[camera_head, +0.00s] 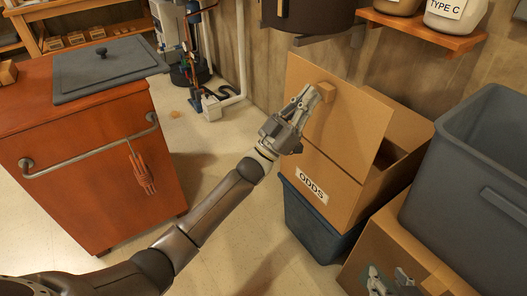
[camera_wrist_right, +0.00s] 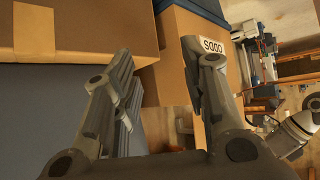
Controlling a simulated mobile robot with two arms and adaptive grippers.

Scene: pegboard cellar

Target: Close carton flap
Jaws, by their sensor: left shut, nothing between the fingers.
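The brown carton with the "ODDS" label (camera_head: 311,186) stands on a dark blue-grey bin, its top open and dark inside. My right gripper (camera_head: 388,276) is open and empty low at the bottom right. In the right wrist view its fingers (camera_wrist_right: 160,85) are spread, with the carton label (camera_wrist_right: 213,46) beyond them.
Another carton (camera_head: 375,238) carries a large grey tub (camera_head: 470,170) at right. The blue-grey bin (camera_head: 308,225) is under the labelled carton. A red cabinet (camera_head: 90,185) with a rail stands at left. A shelf (camera_head: 425,32) hangs above. Floor between cabinet and bin is clear.

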